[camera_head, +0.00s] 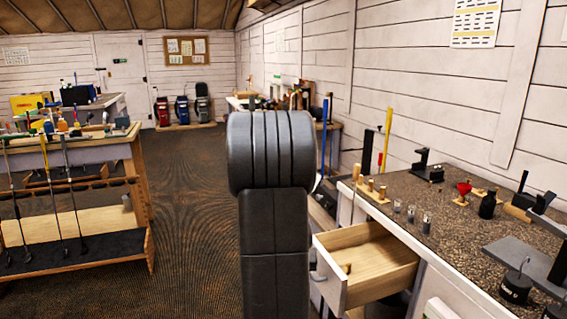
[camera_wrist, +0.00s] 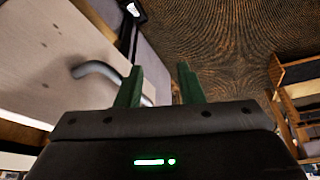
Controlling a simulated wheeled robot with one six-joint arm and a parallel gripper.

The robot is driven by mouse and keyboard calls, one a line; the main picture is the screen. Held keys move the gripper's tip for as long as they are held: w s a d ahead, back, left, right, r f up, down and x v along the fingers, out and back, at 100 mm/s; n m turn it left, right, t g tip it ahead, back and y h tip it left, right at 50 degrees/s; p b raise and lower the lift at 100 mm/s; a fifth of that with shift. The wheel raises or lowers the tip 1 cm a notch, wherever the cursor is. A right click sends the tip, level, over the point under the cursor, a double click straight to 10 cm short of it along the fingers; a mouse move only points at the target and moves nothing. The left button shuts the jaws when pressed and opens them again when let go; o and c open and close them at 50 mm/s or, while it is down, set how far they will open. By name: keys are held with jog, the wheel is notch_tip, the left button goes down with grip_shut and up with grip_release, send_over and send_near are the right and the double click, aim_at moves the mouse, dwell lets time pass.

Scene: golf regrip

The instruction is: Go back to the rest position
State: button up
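My gripper (camera_wrist: 160,88) shows in the wrist view with its two green fingers apart and nothing between them. It is over the carpeted floor, beside a pale drawer front with a grey curved handle (camera_wrist: 98,70). The fingers look apart from the handle, which lies to their left. In the head view my dark arm (camera_head: 272,190) stands upright in the middle, and the gripper itself is hidden there. An open wooden drawer (camera_head: 365,262) juts out from the workbench, with a small tan item (camera_head: 346,268) in it.
A rack with golf clubs (camera_head: 75,220) stands on the left. The carpeted floor (camera_head: 190,200) between them is clear.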

jog(key=shift+a+f, duration=0.4)
jog(key=shift+f, duration=0.2)
jog(key=shift+a+f, duration=0.35)
jog(key=shift+f, duration=0.2)
